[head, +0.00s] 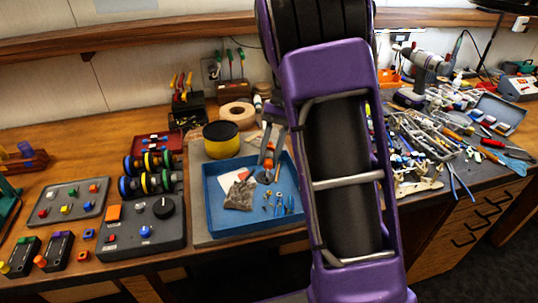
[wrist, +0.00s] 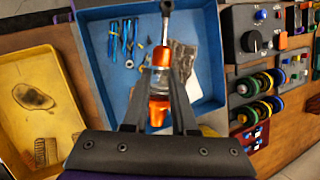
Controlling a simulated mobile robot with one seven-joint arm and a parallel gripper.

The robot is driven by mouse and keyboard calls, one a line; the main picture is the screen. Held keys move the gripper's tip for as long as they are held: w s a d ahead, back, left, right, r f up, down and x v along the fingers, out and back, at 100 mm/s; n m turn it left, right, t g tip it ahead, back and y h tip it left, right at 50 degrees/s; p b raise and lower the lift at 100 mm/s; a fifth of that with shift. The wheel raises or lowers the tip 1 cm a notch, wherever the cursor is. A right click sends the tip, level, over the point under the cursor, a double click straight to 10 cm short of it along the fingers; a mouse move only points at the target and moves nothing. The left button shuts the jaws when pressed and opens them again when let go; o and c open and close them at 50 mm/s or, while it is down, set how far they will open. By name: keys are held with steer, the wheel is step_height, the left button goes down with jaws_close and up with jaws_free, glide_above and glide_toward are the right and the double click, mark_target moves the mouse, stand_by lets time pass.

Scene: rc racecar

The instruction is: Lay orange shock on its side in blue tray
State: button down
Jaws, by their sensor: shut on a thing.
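The orange shock (wrist: 161,82) is held between the two fingers of my gripper (wrist: 159,92) in the wrist view. Its orange body sits at the fingers, and its grey rod with a round end points away from the palm. In the head view the orange shock (head: 268,160) looks roughly upright, rod end down, over the blue tray (head: 213,218). I cannot tell whether the rod end touches the tray floor. My gripper (head: 272,143) is partly hidden behind my purple arm there. The blue tray (wrist: 215,62) fills the upper middle of the wrist view.
In the tray are a bag of small parts (head: 240,195), a white card and several small blue and metal pieces. A yellow-and-black round container (head: 222,139) stands behind it. A control box (head: 142,228) is at its left. A yellow tray (wrist: 42,110) shows in the wrist view.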

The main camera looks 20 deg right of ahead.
steer(key=shift+f+b, duration=1.8)
steer(key=shift+f, duration=1.8)
steer(key=c, duration=0.6)
jaws_free()
steer(key=shift+c, duration=0.2)
steer(key=p+v, duration=0.2)
steer(key=v, duration=1.5)
steer(key=shift+r+p, duration=0.2)
steer(key=shift+p, duration=0.1)
steer(key=shift+w+d, duration=0.1)
